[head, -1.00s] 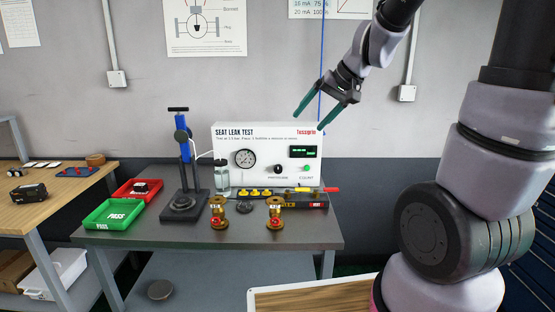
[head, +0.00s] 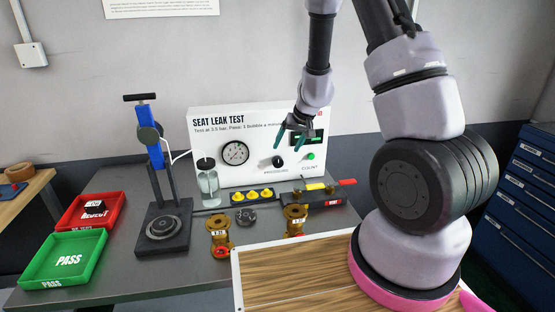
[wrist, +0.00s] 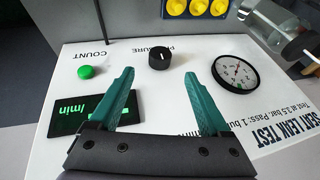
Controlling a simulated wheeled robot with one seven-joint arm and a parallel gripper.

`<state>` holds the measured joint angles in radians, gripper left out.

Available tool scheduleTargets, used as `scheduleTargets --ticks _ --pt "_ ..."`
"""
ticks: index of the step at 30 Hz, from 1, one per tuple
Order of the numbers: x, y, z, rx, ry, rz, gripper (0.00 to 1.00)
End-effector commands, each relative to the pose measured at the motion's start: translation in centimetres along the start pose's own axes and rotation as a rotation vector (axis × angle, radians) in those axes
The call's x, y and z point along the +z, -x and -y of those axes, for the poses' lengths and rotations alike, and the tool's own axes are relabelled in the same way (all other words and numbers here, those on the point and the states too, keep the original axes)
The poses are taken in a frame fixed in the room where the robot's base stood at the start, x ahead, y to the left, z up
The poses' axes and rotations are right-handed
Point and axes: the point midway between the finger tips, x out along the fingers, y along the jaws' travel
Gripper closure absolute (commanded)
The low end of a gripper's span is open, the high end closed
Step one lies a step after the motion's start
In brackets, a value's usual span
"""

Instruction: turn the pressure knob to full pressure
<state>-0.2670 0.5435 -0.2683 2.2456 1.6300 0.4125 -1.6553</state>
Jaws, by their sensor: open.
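The pressure knob (head: 278,161) is a small black round knob with a white pointer line, on the front of the white seat leak test panel (head: 215,170). In the wrist view the knob (wrist: 159,57) lies ahead of the fingertips, roughly midway between them, and apart from them. My gripper (head: 292,139) is open and empty, with its teal fingers in front of the panel, just above and right of the knob. It also shows in the wrist view (wrist: 158,82). The pressure gauge (head: 235,153) has a white dial; its reading is too small to tell.
A green count button (head: 311,156) and a dark display (wrist: 95,113) sit near the knob. Green (head: 66,260) and red (head: 90,211) trays are at left.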

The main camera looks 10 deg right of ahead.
Motion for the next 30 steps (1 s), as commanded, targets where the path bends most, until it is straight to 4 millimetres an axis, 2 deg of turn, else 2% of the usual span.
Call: scheduleTargets --ticks 6,12,18,26,28,30 --pt "0.1 -4.3 0.0 0.001 -0.001 0.003 0.19" --pt "0.1 -7.4 0.0 -0.001 0.000 0.002 0.19" --pt "0.0 -8.8 0.0 -0.001 0.000 0.000 0.19" --pt "0.0 -9.0 0.1 -0.001 0.000 0.000 0.19" --pt "0.0 -9.0 0.1 -0.001 0.000 0.000 0.38" --pt "0.0 -9.0 0.1 -0.001 0.000 0.000 0.65"
